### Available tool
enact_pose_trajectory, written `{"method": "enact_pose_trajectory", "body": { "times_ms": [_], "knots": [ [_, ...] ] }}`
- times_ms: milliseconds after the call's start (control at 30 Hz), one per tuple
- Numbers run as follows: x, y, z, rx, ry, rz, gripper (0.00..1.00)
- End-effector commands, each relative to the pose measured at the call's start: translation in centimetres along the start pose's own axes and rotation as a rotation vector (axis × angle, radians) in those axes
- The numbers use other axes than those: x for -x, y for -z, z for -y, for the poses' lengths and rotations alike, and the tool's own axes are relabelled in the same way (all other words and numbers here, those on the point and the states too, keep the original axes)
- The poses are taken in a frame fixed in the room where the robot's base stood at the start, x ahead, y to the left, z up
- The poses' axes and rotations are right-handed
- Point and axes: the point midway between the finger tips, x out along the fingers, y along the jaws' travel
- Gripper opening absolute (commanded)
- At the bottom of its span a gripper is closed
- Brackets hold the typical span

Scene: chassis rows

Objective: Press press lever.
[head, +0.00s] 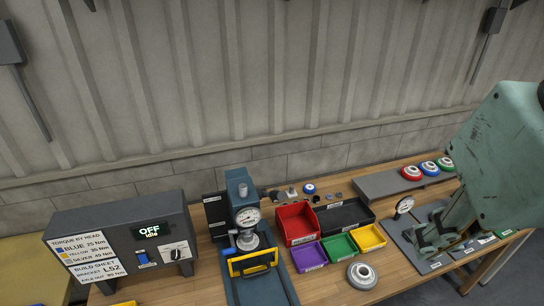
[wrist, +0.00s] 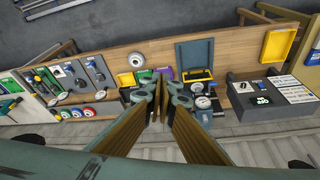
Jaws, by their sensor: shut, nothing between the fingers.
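The press (head: 238,186) is a blue-grey column with a round white dial and a yellow-edged guard (head: 253,262) low in front. Its lever is hard to make out; small dark parts show right of the column, but I cannot tell if they belong to it. In the wrist view the press (wrist: 203,116) is partly hidden behind my right finger. My gripper (wrist: 158,78) is shut and empty, its fingertips above the bench left of the press in that view. I cannot tell whether it touches anything.
A control box (head: 120,240) reading OFF stands left of the press. Red (head: 297,224), black, purple, green and yellow bins sit right of it. A silver disc (head: 362,276) lies in front. A clamp plate (head: 408,250) with a dial is farther right.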

Motion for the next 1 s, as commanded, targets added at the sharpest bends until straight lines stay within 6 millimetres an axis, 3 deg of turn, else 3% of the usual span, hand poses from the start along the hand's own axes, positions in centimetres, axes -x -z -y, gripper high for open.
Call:
{"method": "enact_pose_trajectory", "body": {
  "times_ms": [667, 1000],
  "knots": [
    [0.0, 0.2, 0.0, 0.004, 0.001, 0.003, 0.00],
    [0.3, 2.0, 0.5, 0.048, 0.015, 0.038, 0.00]
  ]
}}
